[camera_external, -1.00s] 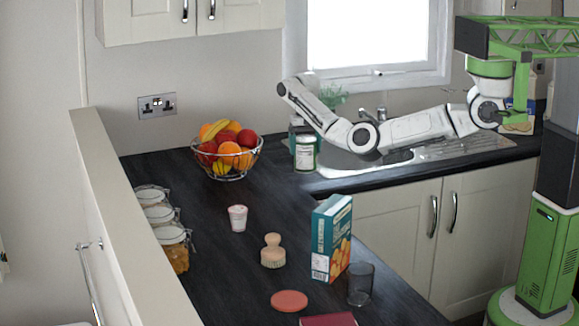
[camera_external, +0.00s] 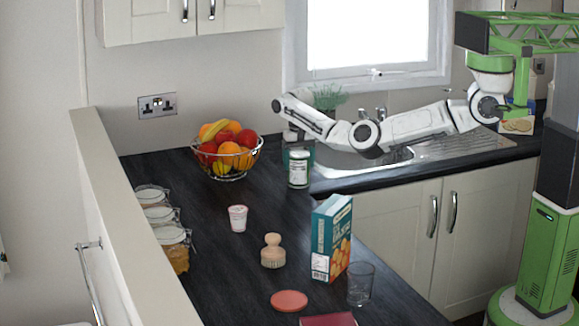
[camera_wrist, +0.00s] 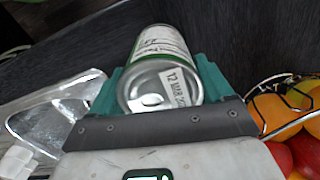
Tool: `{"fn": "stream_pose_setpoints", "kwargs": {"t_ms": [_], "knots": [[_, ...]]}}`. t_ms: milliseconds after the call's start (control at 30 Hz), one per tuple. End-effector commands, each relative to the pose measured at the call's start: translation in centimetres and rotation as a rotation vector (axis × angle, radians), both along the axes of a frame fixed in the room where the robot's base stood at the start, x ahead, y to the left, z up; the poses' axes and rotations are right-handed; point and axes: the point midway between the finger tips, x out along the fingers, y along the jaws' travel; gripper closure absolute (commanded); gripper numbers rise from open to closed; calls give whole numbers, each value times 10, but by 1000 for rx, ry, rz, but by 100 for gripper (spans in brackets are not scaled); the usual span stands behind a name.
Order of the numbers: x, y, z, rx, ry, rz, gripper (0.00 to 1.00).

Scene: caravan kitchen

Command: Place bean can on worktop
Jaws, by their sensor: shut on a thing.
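The bean can (camera_external: 299,172) is a silver-topped can with a white and green label, upright at the corner of the dark worktop (camera_external: 200,260), left of the sink. I cannot tell whether its base touches the worktop. My gripper (camera_external: 299,154) is above and around its top. In the wrist view the two teal fingers of my gripper (camera_wrist: 157,88) are shut on the can's sides. That view shows the can (camera_wrist: 162,68) with its ring-pull lid and a date label facing the camera, and the dark worktop beyond it.
A wire fruit bowl (camera_external: 227,157) stands left of the can. The sink (camera_external: 345,165) is at its right. A yoghurt pot (camera_external: 237,218), brush (camera_external: 273,251), teal box (camera_external: 331,238) and glass (camera_external: 361,284) stand nearer. Worktop between bowl, can and pot is clear.

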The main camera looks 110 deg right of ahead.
Motion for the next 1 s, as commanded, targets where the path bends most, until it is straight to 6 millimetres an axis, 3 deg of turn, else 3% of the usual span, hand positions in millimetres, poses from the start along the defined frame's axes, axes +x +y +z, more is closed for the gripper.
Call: {"fn": "stream_pose_setpoints", "kwargs": {"t_ms": [33,67,233,467,633,1000], "knots": [[0,0,-1,-1,0,0,70],[0,0,-1,0,0,0,17],[0,0,-1,1,0,0,1],[0,0,-1,0,0,0,0],[0,-1,11,-1,-1,-1,0],[0,-1,83,-2,-2,0,0]]}}
